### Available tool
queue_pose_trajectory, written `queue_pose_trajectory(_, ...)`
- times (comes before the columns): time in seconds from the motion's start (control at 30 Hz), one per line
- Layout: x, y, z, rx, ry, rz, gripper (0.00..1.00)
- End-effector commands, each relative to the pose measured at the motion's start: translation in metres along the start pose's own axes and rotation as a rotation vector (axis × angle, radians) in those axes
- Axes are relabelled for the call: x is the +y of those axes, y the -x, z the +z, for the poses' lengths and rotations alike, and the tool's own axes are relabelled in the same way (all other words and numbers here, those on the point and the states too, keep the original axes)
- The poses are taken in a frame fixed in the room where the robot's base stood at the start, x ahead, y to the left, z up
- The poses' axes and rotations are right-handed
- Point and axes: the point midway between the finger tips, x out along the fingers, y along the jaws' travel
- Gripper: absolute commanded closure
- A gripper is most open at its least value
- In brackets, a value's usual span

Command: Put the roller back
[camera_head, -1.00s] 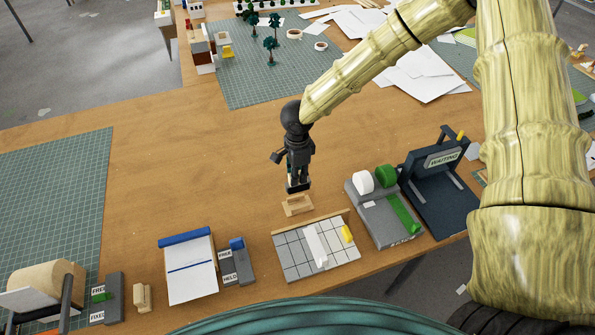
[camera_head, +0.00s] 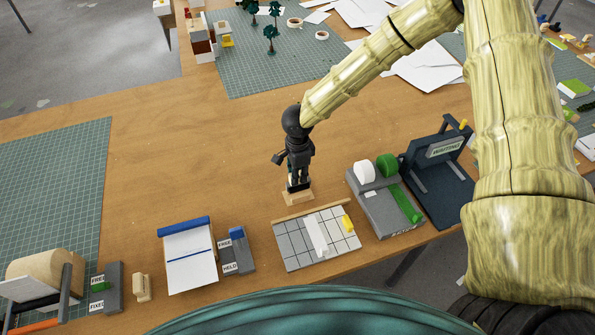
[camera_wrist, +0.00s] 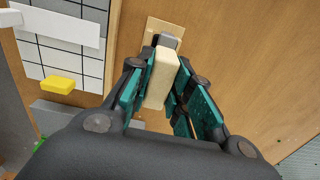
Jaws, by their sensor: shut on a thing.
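My gripper (camera_head: 298,184) points down over a small wooden stand (camera_head: 296,198) on the table. In the wrist view my gripper (camera_wrist: 163,84) is shut on a pale, block-shaped handle, which I take to be the roller (camera_wrist: 160,78). A grey part shows at its far end, over the plate of the wooden stand (camera_wrist: 177,27). The fingers hide most of the roller in the head view. I cannot tell whether the roller touches the stand or hangs just above it.
A gridded tile board (camera_head: 287,245) with a white strip and a yellow block (camera_head: 347,223) lies just in front of the stand. A grey tape device (camera_head: 377,212) and a dark "WAITING" frame (camera_head: 437,190) stand to the right. A notepad (camera_head: 190,265) lies left.

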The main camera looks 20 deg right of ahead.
Motion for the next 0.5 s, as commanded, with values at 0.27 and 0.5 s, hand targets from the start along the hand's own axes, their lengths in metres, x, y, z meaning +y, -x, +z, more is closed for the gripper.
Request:
queue_pose_trajectory(0.27,0.0,-0.016,0.0,0.0,0.001,0.0,1.0)
queue_pose_trajectory(0.5,0.001,-0.025,0.0,0.0,0.0,0.0,1.0)
